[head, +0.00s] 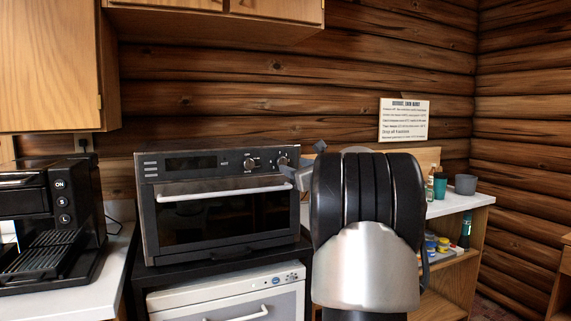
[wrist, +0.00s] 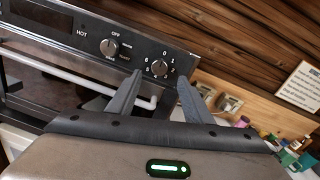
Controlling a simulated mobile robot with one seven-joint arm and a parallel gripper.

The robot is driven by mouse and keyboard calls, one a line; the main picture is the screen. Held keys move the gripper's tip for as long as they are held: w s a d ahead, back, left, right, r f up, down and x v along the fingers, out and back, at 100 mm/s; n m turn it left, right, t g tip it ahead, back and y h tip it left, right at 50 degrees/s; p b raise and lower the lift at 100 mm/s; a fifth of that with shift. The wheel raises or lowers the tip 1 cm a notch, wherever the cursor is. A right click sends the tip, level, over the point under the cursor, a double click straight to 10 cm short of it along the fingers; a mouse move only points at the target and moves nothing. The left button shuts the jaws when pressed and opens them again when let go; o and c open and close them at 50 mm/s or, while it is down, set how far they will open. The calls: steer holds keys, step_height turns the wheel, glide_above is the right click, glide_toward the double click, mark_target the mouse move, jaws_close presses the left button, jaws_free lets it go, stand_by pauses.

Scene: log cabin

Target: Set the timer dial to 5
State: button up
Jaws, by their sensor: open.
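The timer dial (wrist: 160,68) is a small round silver knob on the dark front panel of the toaster oven, ringed by numbers, with 0 at the top. Its pointer setting is too small to read. In the head view the timer dial (head: 282,161) is at the panel's right end, beside my fingers. My gripper (wrist: 159,82) is open and empty, one finger to each side of the dial in the wrist view. I cannot tell whether the fingers touch it. My gripper (head: 304,160) also shows in the head view, partly hidden by my arm.
A second knob (wrist: 110,47), marked OFF, is left of the timer dial. The oven's door handle (head: 222,193) runs below the panel. A black coffee machine (head: 50,215) stands left. A shelf unit (head: 466,200) with a teal cup (head: 440,188) is right.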

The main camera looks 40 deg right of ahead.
mark_target(283, 162)
steer(key=w, duration=0.4)
steer(key=w+d+p, duration=0.1)
steer(key=w, duration=0.1)
steer(key=shift+w, duration=0.4)
steer(key=c, duration=1.1)
